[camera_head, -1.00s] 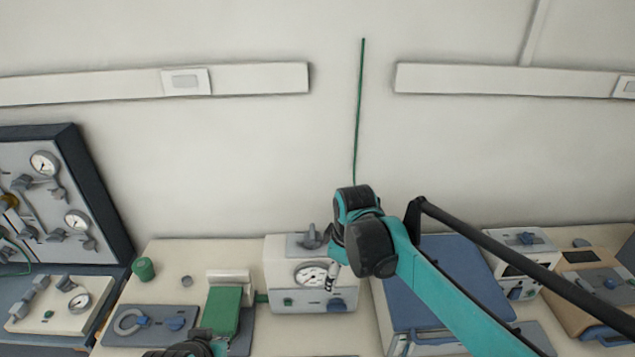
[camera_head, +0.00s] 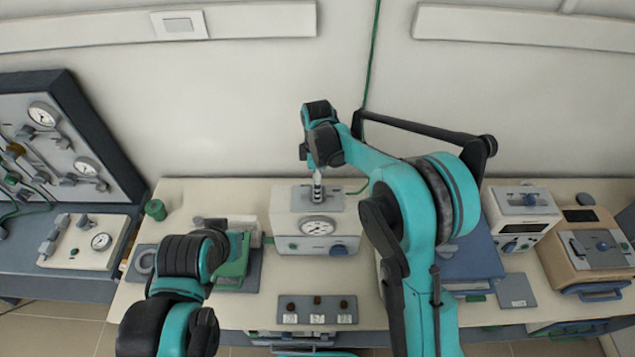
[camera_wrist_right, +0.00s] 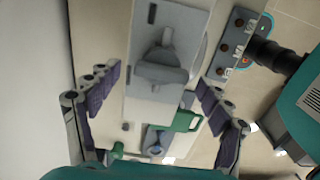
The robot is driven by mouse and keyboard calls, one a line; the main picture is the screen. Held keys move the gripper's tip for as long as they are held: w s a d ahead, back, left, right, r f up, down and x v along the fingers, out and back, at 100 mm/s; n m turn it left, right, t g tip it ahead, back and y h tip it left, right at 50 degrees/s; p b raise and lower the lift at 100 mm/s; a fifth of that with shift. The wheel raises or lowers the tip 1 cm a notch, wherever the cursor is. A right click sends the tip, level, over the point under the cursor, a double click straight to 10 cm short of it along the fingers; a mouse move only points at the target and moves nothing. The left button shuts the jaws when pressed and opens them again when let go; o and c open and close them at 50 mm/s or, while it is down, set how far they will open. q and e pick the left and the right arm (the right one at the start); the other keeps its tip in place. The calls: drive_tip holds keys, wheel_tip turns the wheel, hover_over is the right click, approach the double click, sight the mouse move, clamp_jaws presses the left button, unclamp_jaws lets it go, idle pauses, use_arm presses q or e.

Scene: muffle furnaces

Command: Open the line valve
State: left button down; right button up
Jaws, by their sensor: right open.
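The line valve seems to be the grey handle (camera_wrist_right: 160,68) on top of a white box (camera_head: 285,235) with a round gauge (camera_head: 318,227) on its front. In the head view my right gripper (camera_head: 318,186) points down over the top of this box and hides most of the handle. In the right wrist view my right gripper (camera_wrist_right: 158,82) is open, its fingers on either side of the handle and apart from it. My left arm comes in at the lower left; its wrist covers its gripper, and I cannot make out the jaws.
A green piece (camera_head: 233,262) stands left of the box. A panel with three knobs (camera_head: 316,310) lies in front. A blue-topped case (camera_head: 470,262) is to the right, partly behind my right arm. A gauge board (camera_head: 60,150) stands at far left.

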drive_tip(key=shift+f, duration=0.35)
drive_tip(key=shift+s+f, duration=0.1)
drive_tip(key=shift+s, duration=0.05)
drive_tip(key=c, duration=1.2)
drive_tip(key=shift+o, duration=0.2)
